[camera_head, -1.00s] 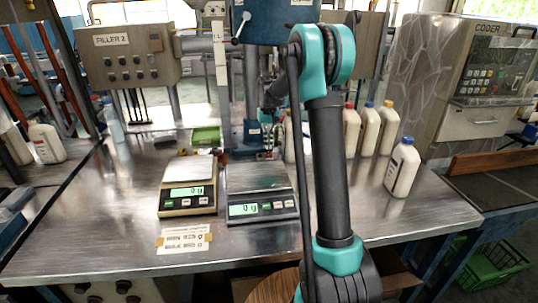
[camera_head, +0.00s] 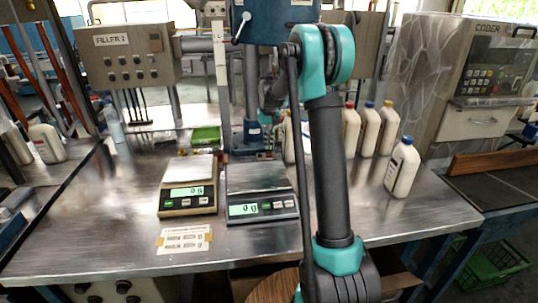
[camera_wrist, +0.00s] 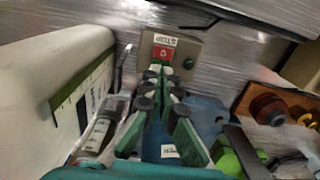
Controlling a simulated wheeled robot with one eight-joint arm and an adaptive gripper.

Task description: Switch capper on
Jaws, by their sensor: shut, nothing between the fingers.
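In the wrist view a small grey-brown switch box (camera_wrist: 187,52) carries a white label and a red rocker or button (camera_wrist: 163,53) with a white mark. I cannot read the label or tell the switch's state. My gripper (camera_wrist: 158,74) is shut and empty, its green and black fingers pointing at the box. The fingertips are just below the red part in the picture and overlap the box's lower edge. I cannot tell whether they touch it. In the head view my arm hides much of this spot.
A large white bottle (camera_wrist: 45,75) fills the left of the wrist view, close to my fingers. In the head view two scales (camera_head: 189,186) (camera_head: 262,193) stand on the metal table (camera_head: 110,235). Several capped bottles (camera_head: 403,168) stand to the right. The table's front left is clear.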

